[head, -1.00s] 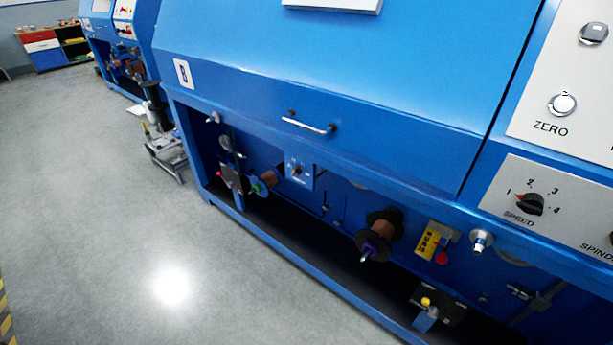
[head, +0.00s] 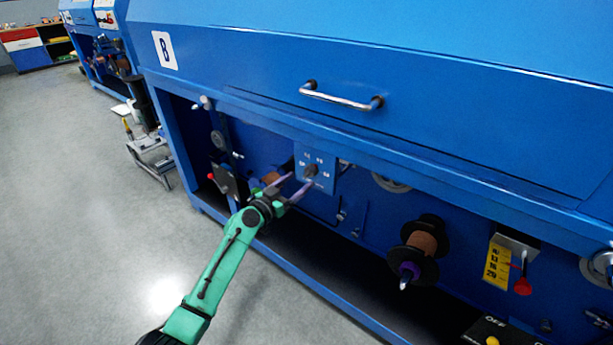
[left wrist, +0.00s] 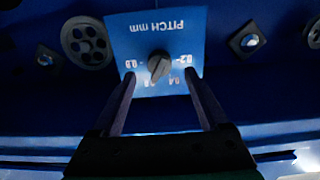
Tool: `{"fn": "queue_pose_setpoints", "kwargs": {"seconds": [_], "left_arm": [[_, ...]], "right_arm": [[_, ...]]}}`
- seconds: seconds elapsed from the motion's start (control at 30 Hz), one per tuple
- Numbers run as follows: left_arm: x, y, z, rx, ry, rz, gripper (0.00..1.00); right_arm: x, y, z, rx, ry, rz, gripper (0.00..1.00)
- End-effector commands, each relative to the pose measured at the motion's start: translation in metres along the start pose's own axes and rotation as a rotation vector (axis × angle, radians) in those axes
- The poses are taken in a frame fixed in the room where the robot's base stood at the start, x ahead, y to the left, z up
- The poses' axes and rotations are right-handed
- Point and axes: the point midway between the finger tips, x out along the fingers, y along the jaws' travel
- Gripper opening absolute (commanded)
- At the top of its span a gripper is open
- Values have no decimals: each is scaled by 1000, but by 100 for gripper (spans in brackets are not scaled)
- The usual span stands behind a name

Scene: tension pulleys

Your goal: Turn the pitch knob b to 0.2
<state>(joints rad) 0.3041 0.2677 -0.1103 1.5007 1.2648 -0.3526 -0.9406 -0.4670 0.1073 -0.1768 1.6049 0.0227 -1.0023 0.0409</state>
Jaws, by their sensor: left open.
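In the left wrist view the knob (left wrist: 159,67) sits mid-plate under upside-down "PITCH mm" lettering. Marks 0.2 and 0.4 show at its right and 0.8 at its left; the mark between is partly unclear. I cannot tell surely which mark it points to. My left gripper (head: 300,182) is open in front of the plate, its fingers (left wrist: 160,76) either side of the knob, apart from it. My right gripper is out of view.
A copper-wound spool (head: 420,245) sticks out right of the plate, with a yellow number scale (head: 497,266) and red-tipped lever (head: 522,286) further right. A metal handle (head: 340,97) is on the cover above.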

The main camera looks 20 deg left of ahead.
Motion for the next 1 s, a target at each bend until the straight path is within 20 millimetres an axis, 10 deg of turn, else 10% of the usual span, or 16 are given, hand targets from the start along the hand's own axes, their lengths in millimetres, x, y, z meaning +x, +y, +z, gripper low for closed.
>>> {"fn": "queue_pose_setpoints", "kwargs": {"seconds": [0.2, 0.5, 0.7, 1.0], "left_arm": [[40, 0, 2, 0, 0, 0, 78], [45, 0, 1, 0, -1, 1, 78], [45, 0, 1, 0, -2, 0, 5], [45, 0, 2, -2, -2, 1, 0]], "right_arm": [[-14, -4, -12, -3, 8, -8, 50], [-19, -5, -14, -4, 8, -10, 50], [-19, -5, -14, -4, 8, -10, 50], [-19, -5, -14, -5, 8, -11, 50]]}}
